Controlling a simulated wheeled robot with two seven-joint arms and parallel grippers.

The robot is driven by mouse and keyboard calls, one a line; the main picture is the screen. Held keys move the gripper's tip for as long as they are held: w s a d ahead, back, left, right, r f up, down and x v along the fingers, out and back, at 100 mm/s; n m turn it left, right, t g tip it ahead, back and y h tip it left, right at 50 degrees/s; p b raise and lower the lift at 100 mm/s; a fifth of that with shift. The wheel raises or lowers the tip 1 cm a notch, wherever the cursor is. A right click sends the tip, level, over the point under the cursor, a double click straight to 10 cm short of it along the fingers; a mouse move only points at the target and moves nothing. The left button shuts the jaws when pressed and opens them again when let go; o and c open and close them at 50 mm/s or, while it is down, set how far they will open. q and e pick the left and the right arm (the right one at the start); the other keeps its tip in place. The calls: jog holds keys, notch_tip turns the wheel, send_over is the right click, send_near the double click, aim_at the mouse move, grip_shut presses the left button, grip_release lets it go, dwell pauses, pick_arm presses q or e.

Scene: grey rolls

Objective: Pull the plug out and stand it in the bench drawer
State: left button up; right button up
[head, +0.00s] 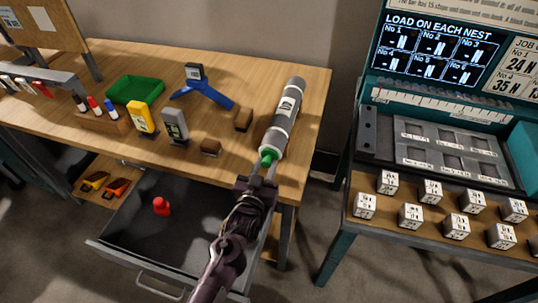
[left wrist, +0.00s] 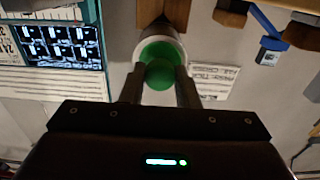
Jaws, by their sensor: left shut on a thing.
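A grey roll (head: 282,118) with dark bands and a label lies on the wooden bench near its right end. A green plug (head: 268,156) sits at the roll's near end. My left gripper (head: 264,169) is shut on the plug's round green knob (left wrist: 160,74). In the left wrist view, the green plug face shows within the roll's pale rim (left wrist: 180,48); how deep it sits cannot be told. The bench drawer (head: 167,281) is open below, left of my left arm. A red plug (head: 161,206) stands inside it. My right gripper is not in view.
Wooden blocks (head: 243,119), a blue stand (head: 206,95), a yellow device (head: 142,118), a grey device (head: 175,125) and a green tray (head: 135,89) are on the bench. A machine with several white cubes (head: 410,216) stands right, across a gap. Much of the drawer floor is clear.

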pick_arm(q)
jog(key=shift+r, duration=0.15)
jog(key=shift+p, duration=0.3)
jog(key=shift+s+a+p, duration=0.15)
jog(key=shift+s+p, duration=0.15)
jog(key=shift+s, duration=0.1)
jog(key=shift+p+v, duration=1.5)
jog(key=shift+v, duration=1.1)
